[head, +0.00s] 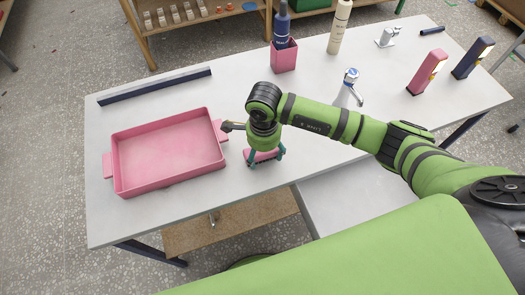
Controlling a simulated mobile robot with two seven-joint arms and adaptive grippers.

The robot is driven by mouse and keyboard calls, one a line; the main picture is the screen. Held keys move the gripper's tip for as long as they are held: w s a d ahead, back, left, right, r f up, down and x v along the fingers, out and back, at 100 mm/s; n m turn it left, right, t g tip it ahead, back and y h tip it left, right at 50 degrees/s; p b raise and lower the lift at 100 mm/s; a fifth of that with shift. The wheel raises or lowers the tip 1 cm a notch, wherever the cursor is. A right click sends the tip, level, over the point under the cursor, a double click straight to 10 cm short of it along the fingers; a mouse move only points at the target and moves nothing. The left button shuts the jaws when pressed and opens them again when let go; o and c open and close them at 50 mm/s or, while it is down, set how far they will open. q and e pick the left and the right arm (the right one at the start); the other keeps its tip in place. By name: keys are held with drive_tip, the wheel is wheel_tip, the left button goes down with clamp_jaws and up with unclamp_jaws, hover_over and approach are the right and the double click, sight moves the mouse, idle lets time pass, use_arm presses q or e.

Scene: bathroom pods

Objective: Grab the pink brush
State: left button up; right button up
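A small pink object, which looks like the pink brush (263,156), lies on the white table beside the pink tray. It is partly hidden by my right gripper (266,159), which points down right over it. The gripper's teal fingers stand apart, one toward each end of the pink object. I cannot tell whether they touch it. My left gripper is not in view.
The pink tray (116,165) stands at the left on the white table (200,213). A dark bar (155,86) lies behind it. A pink cup (284,59) holds a dark blue bottle (281,25). A cream bottle (339,27), a faucet (349,88) and pink (427,72) and blue (472,58) boxes stand farther right.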

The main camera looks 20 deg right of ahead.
drive_tip(key=c, duration=0.6)
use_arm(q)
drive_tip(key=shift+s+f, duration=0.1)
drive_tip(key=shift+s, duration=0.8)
use_arm(e)
drive_tip(key=shift+c, duration=0.2)
